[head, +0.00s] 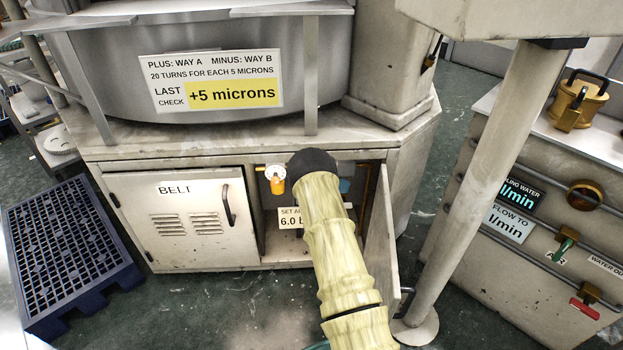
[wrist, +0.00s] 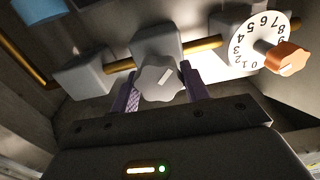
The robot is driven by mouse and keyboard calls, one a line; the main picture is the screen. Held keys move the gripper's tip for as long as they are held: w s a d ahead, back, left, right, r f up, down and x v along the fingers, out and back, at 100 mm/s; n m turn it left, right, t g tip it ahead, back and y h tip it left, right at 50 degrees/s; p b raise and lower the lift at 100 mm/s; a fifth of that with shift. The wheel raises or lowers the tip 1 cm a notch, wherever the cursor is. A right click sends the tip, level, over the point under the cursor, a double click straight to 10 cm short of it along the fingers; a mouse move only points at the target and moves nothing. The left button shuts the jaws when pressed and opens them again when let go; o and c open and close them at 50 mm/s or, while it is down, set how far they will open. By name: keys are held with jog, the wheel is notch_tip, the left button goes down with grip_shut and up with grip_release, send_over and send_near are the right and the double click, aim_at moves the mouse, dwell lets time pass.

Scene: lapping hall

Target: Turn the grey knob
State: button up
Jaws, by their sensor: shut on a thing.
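The grey knob (wrist: 158,84) is a lobed knob with a light mark on its face, in the middle of the wrist view. It sits in front of a grey block (wrist: 157,42) on a brass pipe (wrist: 118,66). My gripper (wrist: 160,90) has its two purple fingers on either side of the knob and is shut on it. In the head view my arm reaches into the open cabinet and hides the knob and the gripper.
A white numbered dial (wrist: 258,38) with an orange knob (wrist: 288,57) is close on the right. The open cabinet door (head: 382,235) stands right of my arm. The BELT door (head: 180,222) is shut. A post (head: 487,170) rises at right; a blue pallet (head: 65,250) lies left.

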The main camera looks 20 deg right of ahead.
jog(key=shift+f, duration=0.2)
jog(key=o, duration=1)
jog(key=shift+r, duration=0.1)
jog(key=shift+s, duration=0.1)
jog(key=p+v, duration=0.4)
jog(key=v, duration=1.3)
jog(key=shift+s+a, duration=0.1)
jog(key=shift+s, duration=0.05)
